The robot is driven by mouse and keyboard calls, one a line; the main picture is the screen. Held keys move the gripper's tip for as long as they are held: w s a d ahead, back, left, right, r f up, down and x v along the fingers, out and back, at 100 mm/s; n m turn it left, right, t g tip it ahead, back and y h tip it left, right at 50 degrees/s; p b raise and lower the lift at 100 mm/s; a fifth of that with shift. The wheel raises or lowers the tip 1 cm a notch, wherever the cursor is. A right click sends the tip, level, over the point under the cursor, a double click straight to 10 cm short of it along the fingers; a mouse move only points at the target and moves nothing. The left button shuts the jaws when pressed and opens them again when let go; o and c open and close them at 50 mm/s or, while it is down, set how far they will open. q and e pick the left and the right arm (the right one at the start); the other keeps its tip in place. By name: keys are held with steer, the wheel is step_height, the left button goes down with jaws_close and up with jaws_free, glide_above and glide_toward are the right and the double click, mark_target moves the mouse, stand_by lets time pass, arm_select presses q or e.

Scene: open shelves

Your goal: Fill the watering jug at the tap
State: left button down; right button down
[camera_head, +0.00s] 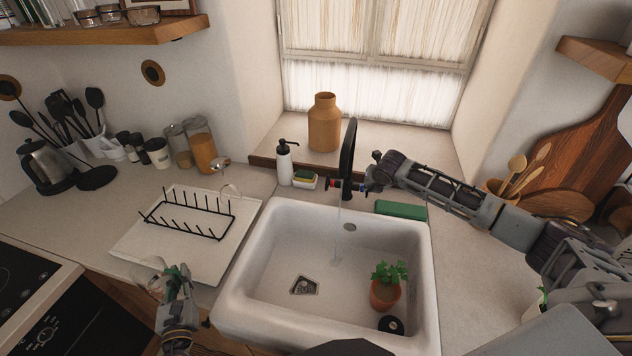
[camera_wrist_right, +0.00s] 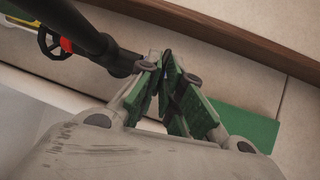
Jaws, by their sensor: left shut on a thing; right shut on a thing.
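A black tap (camera_head: 348,160) stands behind the white sink (camera_head: 225,290), and a thin stream of water (camera_head: 339,225) falls from it into the basin. My right gripper (camera_head: 373,182) is at the tap's right side, shut on its handle; in the right wrist view the green-padded fingers (camera_wrist_right: 168,75) meet at the end of the black tap body (camera_wrist_right: 75,30). My left gripper (camera_head: 172,278) is low at the left, in front of the drying board. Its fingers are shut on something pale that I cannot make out. I cannot pick out a watering jug for certain.
A potted plant (camera_head: 385,291) and a small black round thing (camera_head: 391,325) are in the sink's right side. A black rack (camera_head: 190,218) stands on the white board (camera_head: 135,240) at left. A soap bottle (camera_head: 284,163), sponge dish (camera_head: 305,180) and green block (camera_head: 401,210) stand behind the sink.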

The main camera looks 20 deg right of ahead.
steer(key=shift+w+d+r+g+y, duration=0.1)
steer(key=shift+w+r+g+y, duration=0.1)
steer(key=shift+w+g+y, duration=0.3)
steer(key=shift+s+g, duration=0.1)
steer(key=shift+g, duration=0.2)
steer(key=c, duration=1.6)
jaws_free()
steer(key=v, duration=1.2)
steer(key=shift+f, duration=0.1)
